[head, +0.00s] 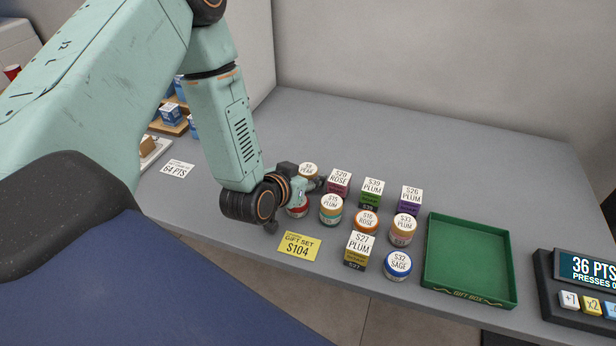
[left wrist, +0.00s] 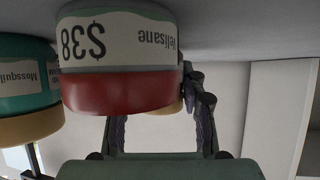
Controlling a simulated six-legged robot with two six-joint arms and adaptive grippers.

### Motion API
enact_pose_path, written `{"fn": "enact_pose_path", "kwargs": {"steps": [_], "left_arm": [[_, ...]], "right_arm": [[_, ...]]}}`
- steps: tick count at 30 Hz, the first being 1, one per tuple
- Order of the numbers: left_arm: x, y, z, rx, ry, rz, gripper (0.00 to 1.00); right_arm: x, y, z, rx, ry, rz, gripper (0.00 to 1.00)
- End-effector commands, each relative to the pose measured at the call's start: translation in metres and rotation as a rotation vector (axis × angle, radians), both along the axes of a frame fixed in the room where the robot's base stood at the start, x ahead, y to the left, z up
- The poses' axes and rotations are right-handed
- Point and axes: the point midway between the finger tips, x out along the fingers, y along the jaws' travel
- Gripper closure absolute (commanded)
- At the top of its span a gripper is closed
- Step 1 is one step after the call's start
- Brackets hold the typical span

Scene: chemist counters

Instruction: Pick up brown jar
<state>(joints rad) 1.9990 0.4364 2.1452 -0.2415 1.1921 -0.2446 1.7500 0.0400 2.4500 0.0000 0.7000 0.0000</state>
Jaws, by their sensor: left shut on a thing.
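The brown jar (head: 308,170), with a white top label and a tan-brown rim, stands at the back left of the group of goods. My left gripper (head: 313,184) reaches to it from the front, its fingers low against it and partly hidden by the wrist. In the left wrist view the gripper (left wrist: 160,120) shows both dark fingers, with a tan rim (left wrist: 173,108) between them, mostly hidden behind a red-lidded jar (left wrist: 120,92). The gripper is shut on the brown jar. My right gripper is out of view.
The red-lidded jar (head: 298,209) stands close beside my wrist. Several more jars and boxes follow, then an empty green tray (head: 432,262) and a keypad (head: 570,290). The counter behind is clear.

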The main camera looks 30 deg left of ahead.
Motion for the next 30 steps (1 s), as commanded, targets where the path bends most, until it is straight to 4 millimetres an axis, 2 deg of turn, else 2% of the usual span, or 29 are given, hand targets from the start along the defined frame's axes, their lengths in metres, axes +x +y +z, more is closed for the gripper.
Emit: {"fn": "enact_pose_path", "kwargs": {"steps": [3,11,14,24,30], "left_arm": [[0.000,0.000,0.001,0.000,-0.002,0.000,0.93],[0.000,0.000,0.005,0.000,-0.003,0.001,0.94],[0.001,0.000,0.019,-0.001,-0.005,0.002,0.94],[0.000,0.000,0.083,-0.002,-0.004,0.001,0.94],[-0.001,-0.001,0.098,0.001,0.000,-0.005,0.94]], "right_arm": [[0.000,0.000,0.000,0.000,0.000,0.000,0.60],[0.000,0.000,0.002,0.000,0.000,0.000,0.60],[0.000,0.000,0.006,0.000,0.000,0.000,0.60],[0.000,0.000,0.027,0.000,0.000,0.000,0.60],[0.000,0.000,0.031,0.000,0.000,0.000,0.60]]}}
